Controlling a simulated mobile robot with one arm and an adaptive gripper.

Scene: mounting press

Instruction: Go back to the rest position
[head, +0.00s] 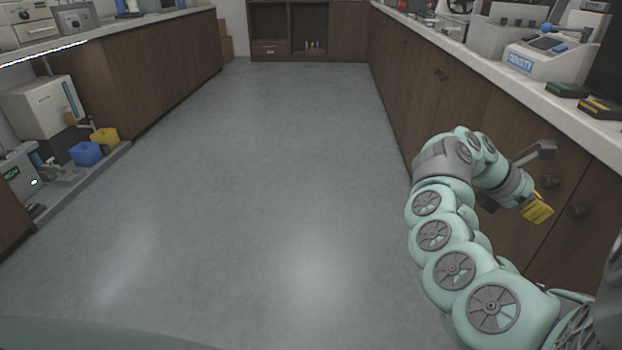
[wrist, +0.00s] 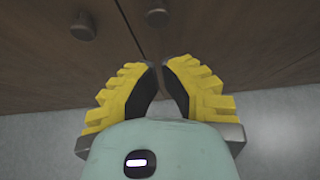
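My gripper (head: 538,208) is at the end of my bent arm, low in front of the wooden cabinet doors under the right counter in the head view. Its yellow ribbed fingers point down. In the wrist view my gripper (wrist: 161,68) shows both dark inner pads with a gap between them, narrower towards the tips. Nothing is held between the fingers.
The right cabinets (head: 466,95) with round knobs (head: 578,210) stand close to my gripper. Above them the counter carries a density instrument (head: 545,58). Blue (head: 86,153) and yellow (head: 104,137) boxes sit low at left. The grey floor (head: 255,180) between is clear.

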